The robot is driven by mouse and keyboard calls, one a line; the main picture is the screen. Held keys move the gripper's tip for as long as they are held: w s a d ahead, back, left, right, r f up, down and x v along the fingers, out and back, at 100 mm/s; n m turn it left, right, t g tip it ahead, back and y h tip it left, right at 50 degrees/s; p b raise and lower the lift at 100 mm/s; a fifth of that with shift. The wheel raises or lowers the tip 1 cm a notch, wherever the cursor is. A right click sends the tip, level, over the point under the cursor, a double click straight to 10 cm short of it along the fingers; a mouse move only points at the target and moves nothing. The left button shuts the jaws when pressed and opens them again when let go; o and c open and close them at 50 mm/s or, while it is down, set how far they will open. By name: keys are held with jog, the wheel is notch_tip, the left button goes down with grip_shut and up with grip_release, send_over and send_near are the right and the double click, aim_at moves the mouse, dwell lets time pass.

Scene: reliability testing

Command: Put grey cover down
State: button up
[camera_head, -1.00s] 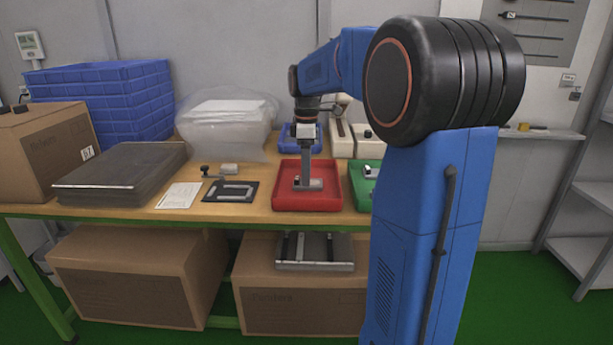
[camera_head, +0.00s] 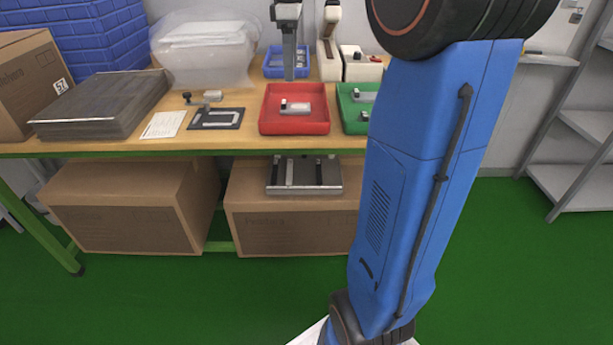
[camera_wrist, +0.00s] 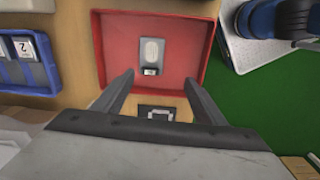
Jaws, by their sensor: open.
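The grey cover (camera_head: 295,107), a small light grey block-like piece, lies in the red tray (camera_head: 268,126) on the bench. In the wrist view the cover (camera_wrist: 152,52) lies flat on the floor of the red tray (camera_wrist: 110,40), with a small dark-marked end toward me. My gripper (camera_head: 290,78) hangs just above and behind the tray in the head view. In the wrist view its two fingers (camera_wrist: 158,82) are spread, with nothing between them, and apart from the cover.
A green tray (camera_head: 345,122) with grey parts stands right of the red one. A blue bin (camera_head: 272,66) is behind.

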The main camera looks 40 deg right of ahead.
jog(key=s+a+f+m+t, duration=0.1)
jog(key=s+a+f+m, duration=0.2)
jog(key=s, duration=0.4)
jog(key=s+a+f+m+t, duration=0.1)
jog(key=s+a+f+m, duration=0.1)
jog(key=s+a, duration=0.45)
jog(key=s+a+f+m+t, duration=0.1)
jog(key=s+a+f+m, duration=0.1)
jog(key=s+f, duration=0.4)
jog(key=s+a+f+m+t, duration=0.1)
jog(key=s+a+f+m, duration=0.1)
jog(key=s+f, duration=0.5)
jog(key=shift+s+a+f+m, duration=0.3)
jog(key=shift+s+m, duration=0.4)
jog(key=shift+s, duration=0.2)
jog(key=shift+r, duration=0.1)
